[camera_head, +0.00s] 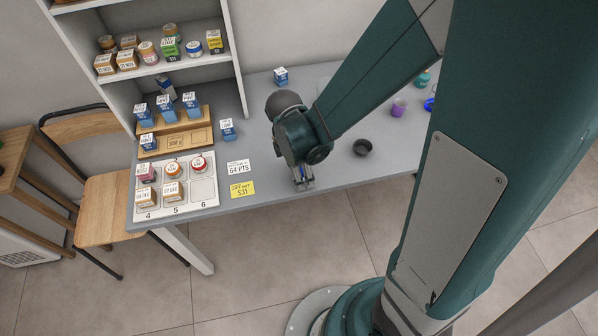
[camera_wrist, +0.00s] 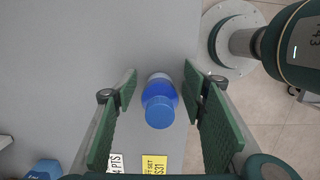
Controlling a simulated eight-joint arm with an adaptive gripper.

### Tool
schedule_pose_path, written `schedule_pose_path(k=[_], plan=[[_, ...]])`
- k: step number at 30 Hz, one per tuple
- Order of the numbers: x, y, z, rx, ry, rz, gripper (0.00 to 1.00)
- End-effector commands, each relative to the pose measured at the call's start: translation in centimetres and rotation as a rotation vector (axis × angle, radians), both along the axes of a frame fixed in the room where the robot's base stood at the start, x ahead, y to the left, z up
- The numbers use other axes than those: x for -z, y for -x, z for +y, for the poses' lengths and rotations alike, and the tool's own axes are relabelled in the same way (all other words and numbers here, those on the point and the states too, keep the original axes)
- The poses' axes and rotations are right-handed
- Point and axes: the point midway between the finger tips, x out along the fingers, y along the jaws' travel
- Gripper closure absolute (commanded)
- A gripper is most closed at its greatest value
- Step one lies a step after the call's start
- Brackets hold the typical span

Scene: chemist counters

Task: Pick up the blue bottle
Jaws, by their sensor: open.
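The blue bottle (camera_wrist: 159,98) stands between the two green finger pads of my gripper (camera_wrist: 160,112) in the wrist view. It has a blue cap and a paler part behind it. The pads are apart, with a gap on each side of the bottle. In the head view my gripper (camera_head: 303,182) points down at the counter's front edge. A small bit of blue (camera_head: 302,172) shows between its fingers there; the rest of the bottle is hidden by the gripper.
The grey counter (camera_head: 335,172) has a dark cup (camera_head: 362,147) right of my gripper and a purple cup (camera_head: 398,107) farther back. A yellow card (camera_head: 242,189) and a white numbered tray (camera_head: 187,208) lie left. A shelf (camera_head: 165,67) stands behind.

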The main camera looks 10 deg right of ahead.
Motion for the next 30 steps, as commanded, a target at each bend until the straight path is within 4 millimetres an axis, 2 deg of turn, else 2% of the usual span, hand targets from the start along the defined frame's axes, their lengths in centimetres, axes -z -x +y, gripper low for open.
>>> schedule_pose_path(k=[5,12,23,30], plan=[[0.0,0.0,0.0,0.000,0.000,0.000,0.58],[0.0,0.0,0.0,0.000,0.000,0.000,0.87],[-0.1,0.0,0.0,0.000,0.000,0.000,0.87],[-1.2,0.0,0.0,0.000,0.000,0.000,0.87]])
